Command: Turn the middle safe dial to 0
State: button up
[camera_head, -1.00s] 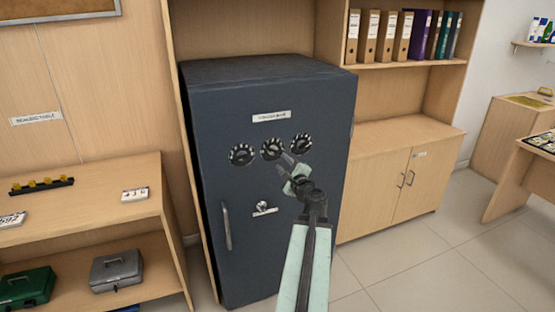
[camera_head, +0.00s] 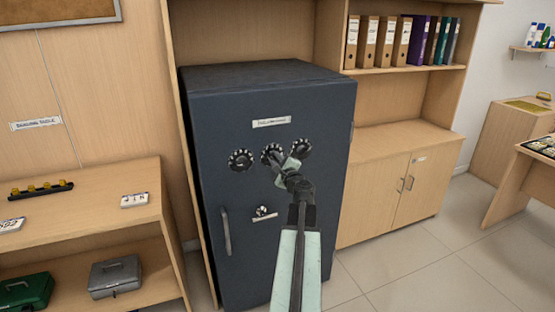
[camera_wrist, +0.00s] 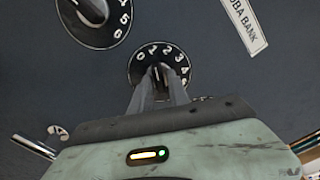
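The middle safe dial (camera_head: 271,153) is a black round dial with white digits, in a row of three on the dark blue-grey safe door. In the wrist view the same dial (camera_wrist: 159,60) shows digits 0 to 4 around its upper edge. My gripper (camera_wrist: 158,70) reaches it from below in that view. Its two fingertips stand close together, one on each side of the dial's centre knob, and appear shut on it. My gripper (camera_head: 277,166) also overlaps the dial's lower right in the head view. The fingers hide the lower part of the dial, and its pointer reading is unclear.
The left dial (camera_head: 240,160) and right dial (camera_head: 301,146) sit close on either side. The left one also fills the wrist view's upper left (camera_wrist: 93,20). A white label (camera_head: 272,122) is above; a small lock (camera_head: 263,211) and door handle (camera_head: 226,231) are below.

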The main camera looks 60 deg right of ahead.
grip_shut()
jog(key=shift+d+f, duration=0.1)
jog(key=shift+d, duration=0.15)
jog(key=shift+a+n, duration=0.15)
jog(key=shift+n, duration=0.25)
jog(key=shift+w+a+n, duration=0.1)
jog(key=shift+a+n, duration=0.05)
jog(key=shift+n, duration=1.1)
jog(key=shift+a+n, duration=0.1)
jog(key=shift+n, duration=1.15)
jog(key=o, duration=0.5)
grip_release()
